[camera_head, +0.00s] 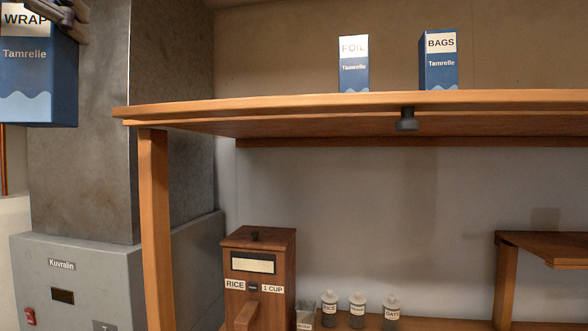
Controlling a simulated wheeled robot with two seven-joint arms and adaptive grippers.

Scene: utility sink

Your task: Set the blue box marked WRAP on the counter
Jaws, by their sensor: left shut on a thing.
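The blue box marked WRAP (38,80) hangs upright in the air at the upper left of the head view. Its left side is cut off by the picture edge. My left gripper (62,12) is shut on the top of this box, and only part of the gripper shows at the top edge. The box is left of the wooden shelf and apart from it, in front of a grey column. My right gripper is not in view. I cannot make out a counter for certain.
Blue boxes marked FOIL (354,66) and BAGS (440,62) stand on the upper wooden shelf (260,106). Below are a wooden RICE dispenser (258,275) and several small jars (358,310). A grey Kuvralin cabinet (90,275) stands at the lower left.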

